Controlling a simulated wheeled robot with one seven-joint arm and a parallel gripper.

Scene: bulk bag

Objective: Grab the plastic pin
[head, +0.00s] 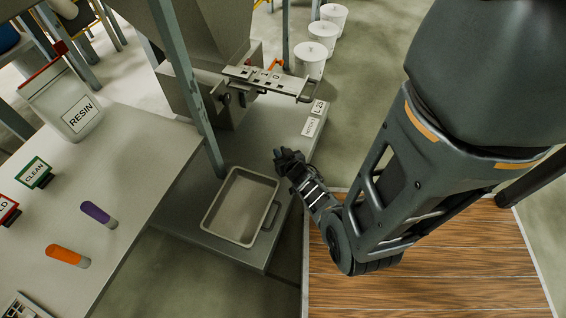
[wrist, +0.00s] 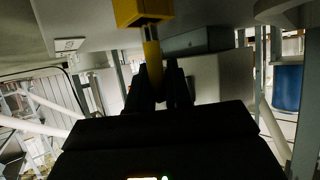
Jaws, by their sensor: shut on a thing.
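In the wrist view a yellow stem (wrist: 152,58) hangs below a yellow block (wrist: 140,10); it looks like the plastic pin. The fingers of my gripper (wrist: 158,88) stand on both sides of the stem's lower end and are shut on it. The stem's tip is hidden between the dark fingers. In the head view my gripper (head: 286,157) is over the right edge of the grey platform, just right of the metal tray (head: 208,222). The yellow piece cannot be made out there.
A metal hopper frame with a slide plate (head: 262,79) stands behind my gripper. A table at left holds a RESIN jug (head: 62,98), a purple cylinder (head: 99,214) and an orange cylinder (head: 68,256). White buckets (head: 309,62) stand at the back. The tray is empty.

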